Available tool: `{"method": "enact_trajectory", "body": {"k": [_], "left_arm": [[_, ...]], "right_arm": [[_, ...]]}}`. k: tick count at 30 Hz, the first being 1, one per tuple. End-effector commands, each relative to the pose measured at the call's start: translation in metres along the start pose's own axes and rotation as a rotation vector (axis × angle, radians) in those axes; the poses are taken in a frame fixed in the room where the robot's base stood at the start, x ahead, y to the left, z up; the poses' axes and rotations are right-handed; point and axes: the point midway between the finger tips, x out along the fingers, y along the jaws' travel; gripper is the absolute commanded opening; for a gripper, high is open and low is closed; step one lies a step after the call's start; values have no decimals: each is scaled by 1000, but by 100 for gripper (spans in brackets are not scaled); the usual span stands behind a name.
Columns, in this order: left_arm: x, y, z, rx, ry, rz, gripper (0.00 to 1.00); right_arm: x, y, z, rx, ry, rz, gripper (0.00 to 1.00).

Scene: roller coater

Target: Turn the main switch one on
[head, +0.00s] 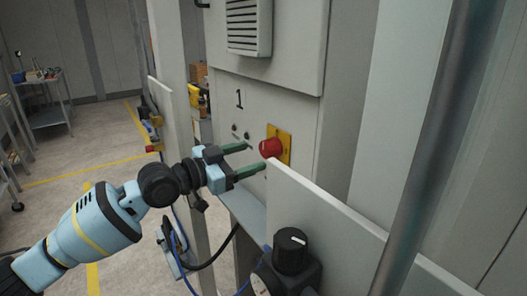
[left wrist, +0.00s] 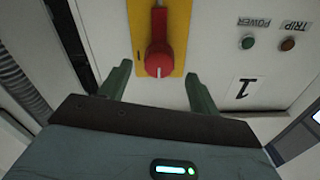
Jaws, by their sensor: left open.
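The main switch one is a red rotary knob (head: 271,148) on a yellow plate (head: 284,141), on the grey cabinet panel marked 1. In the left wrist view the red knob (left wrist: 159,60) has a pale mark at its lower end and sits between the fingers, a little beyond their tips. My left gripper (head: 255,157) is open, its two green fingers pointing at the knob. The fingers also show in the left wrist view (left wrist: 157,76), one on each side of the knob, with no contact visible. My right gripper is out of view.
A green POWER lamp (left wrist: 248,43) and a TRIP lamp (left wrist: 288,44) are beside the switch. A pale panel edge (head: 325,215) and a black knob (head: 290,251) stand close in front, below right. A metal post (head: 430,150) rises at right. A cart (head: 45,110) stands far left.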

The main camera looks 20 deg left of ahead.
Motion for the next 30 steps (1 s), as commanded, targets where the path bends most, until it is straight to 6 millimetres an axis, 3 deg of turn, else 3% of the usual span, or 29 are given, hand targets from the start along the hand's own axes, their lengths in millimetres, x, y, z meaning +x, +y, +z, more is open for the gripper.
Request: {"method": "enact_trajectory", "body": {"k": [9,22,30], "left_arm": [[43,0,-2,0,3,0,63],[52,0,-1,1,0,0,63],[52,0,0,1,0,0,28]], "right_arm": [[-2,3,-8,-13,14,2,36],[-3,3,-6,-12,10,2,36],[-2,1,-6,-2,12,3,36]]}}
